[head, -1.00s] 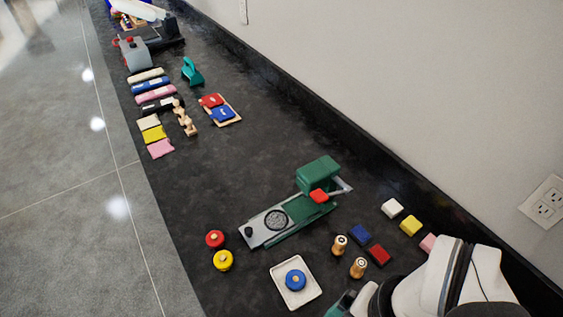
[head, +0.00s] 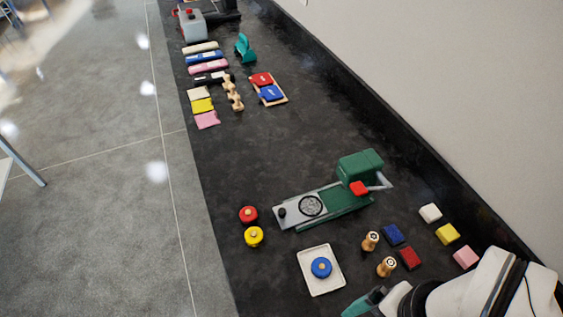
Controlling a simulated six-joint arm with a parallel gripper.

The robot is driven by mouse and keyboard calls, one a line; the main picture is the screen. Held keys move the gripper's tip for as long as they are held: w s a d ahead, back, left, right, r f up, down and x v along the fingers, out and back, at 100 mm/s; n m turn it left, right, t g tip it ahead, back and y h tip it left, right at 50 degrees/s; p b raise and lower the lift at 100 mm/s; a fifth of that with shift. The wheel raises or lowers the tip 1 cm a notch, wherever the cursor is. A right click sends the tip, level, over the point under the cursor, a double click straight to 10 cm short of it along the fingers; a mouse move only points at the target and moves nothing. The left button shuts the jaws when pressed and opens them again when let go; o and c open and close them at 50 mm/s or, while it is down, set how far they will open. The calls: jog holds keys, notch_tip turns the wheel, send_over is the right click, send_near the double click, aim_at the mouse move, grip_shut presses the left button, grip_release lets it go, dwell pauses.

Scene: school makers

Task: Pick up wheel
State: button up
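Three round, wheel-like pieces with pale hubs show in the head view. A red wheel (head: 248,214) and a yellow wheel (head: 253,237) lie close together on the dark counter near its left edge. A blue wheel (head: 321,268) lies on a white square tray (head: 306,285) to their lower right. My gripper (head: 364,303) seems to be the teal part at the bottom edge, right of the tray and apart from all three wheels. It is partly cut off by the frame, so its fingers cannot be made out.
A green and grey press-like device (head: 330,205) stands behind the tray. Two wooden pegs (head: 370,241) and several coloured blocks (head: 393,235) lie to the right, near the wall. Farther back are coloured bars (head: 208,67) and a small board (head: 281,101). The middle of the counter is clear.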

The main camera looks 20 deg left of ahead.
jog(key=shift+o, duration=0.5)
jog(key=n+h, duration=0.2)
jog(key=n, duration=1.7)
send_over(254, 233)
notch_tip(254, 233, down, 6)
jog(key=r, duration=0.1)
notch_tip(254, 233, down, 16)
jog(key=shift+f, duration=0.1)
jog(key=c, duration=1.4)
jog(key=shift+c, duration=0.2)
